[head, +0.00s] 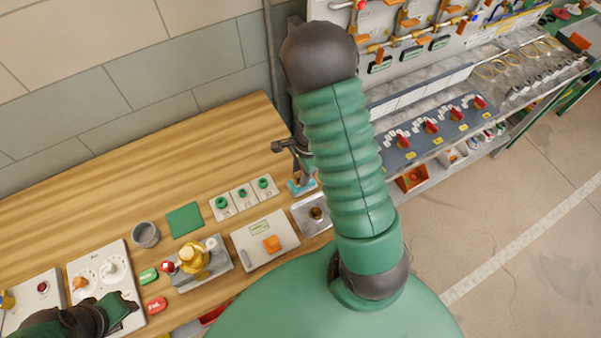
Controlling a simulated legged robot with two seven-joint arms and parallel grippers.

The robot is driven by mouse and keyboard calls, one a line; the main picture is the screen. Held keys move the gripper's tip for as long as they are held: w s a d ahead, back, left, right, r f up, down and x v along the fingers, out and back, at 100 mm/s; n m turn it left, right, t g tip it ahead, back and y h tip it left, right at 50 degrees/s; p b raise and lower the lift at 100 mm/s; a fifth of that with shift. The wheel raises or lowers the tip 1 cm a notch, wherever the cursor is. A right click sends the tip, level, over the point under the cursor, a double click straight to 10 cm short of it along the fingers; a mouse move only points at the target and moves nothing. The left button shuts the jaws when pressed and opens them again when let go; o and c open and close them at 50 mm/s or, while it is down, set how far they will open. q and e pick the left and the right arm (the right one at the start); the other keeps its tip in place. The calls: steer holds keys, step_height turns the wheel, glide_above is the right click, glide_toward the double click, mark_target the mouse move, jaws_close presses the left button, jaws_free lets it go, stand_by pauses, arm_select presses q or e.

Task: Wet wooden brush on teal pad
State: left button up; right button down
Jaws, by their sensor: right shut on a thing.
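My right gripper (303,172) points down at the back edge of the bench items, partly hidden behind my green right arm. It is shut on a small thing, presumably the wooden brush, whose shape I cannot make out. A small teal pad (295,187) lies just below and left of the fingers. Whether the held thing touches the pad cannot be told. My left arm's dark end (108,312) is low at the left over a white panel; its jaws cannot be made out.
The wooden bench (120,165) is clear at the back. A green square mat (185,220), grey cup (146,234), brass valve (194,257), white plate with an orange block (272,243) and metal tray (308,225) stand in front. A control panel (430,135) lies right.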

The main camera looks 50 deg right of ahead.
mark_target(298, 174)
steer(key=shift+f+b, duration=0.4)
steer(key=shift+f, duration=0.25)
stand_by(1.2)
step_height(298, 174, up, 7)
steer(key=p, duration=0.7)
steer(key=shift+r, duration=0.1)
